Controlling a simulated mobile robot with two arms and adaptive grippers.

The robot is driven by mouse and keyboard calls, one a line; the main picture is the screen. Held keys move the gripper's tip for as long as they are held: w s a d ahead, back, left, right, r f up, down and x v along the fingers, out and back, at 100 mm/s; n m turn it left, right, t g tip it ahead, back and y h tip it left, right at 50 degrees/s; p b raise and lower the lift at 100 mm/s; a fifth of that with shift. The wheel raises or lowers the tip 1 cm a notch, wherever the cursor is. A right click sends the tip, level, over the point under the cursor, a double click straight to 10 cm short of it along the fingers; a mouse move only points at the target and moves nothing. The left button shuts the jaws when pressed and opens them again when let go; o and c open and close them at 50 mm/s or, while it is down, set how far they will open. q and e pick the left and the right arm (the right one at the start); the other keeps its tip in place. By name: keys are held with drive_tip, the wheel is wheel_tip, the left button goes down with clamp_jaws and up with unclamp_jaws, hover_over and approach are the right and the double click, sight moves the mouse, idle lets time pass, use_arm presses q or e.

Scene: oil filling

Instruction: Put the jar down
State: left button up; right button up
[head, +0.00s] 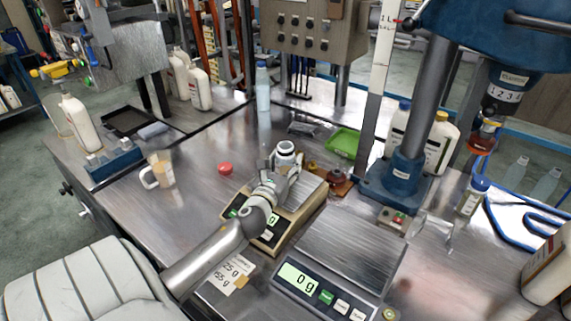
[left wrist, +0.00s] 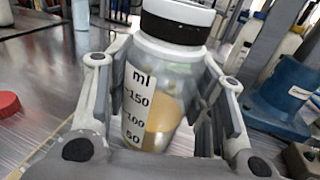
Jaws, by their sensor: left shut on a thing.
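The jar (head: 286,154) is clear, with a white top, a black band and ml marks, and holds some amber liquid. It also shows close up in the left wrist view (left wrist: 158,92). My left gripper (head: 283,172) is shut on the jar's sides, with a finger on each side. The jar is upright over the back part of the tan scale (head: 297,206). The fingers and hand hide its base in the head view, so I cannot tell whether it touches the scale. My right gripper is not in view.
A second scale (head: 345,262) reading 0 g stands in front, its plate empty. A red cap (head: 225,168) lies left of the tan scale. A beaker (head: 161,169), a green tray (head: 343,142) and a blue press stand (head: 398,184) are around. Bare bench lies left of the scale.

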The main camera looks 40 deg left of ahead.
use_arm(q)
drive_tip(key=shift+f, duration=0.2)
drive_tip(key=o, duration=1.1)
drive_tip(key=shift+r, duration=0.15)
drive_tip(key=shift+r, duration=0.15)
drive_tip(key=b+v, duration=0.1)
drive_tip(key=v, duration=1.1)
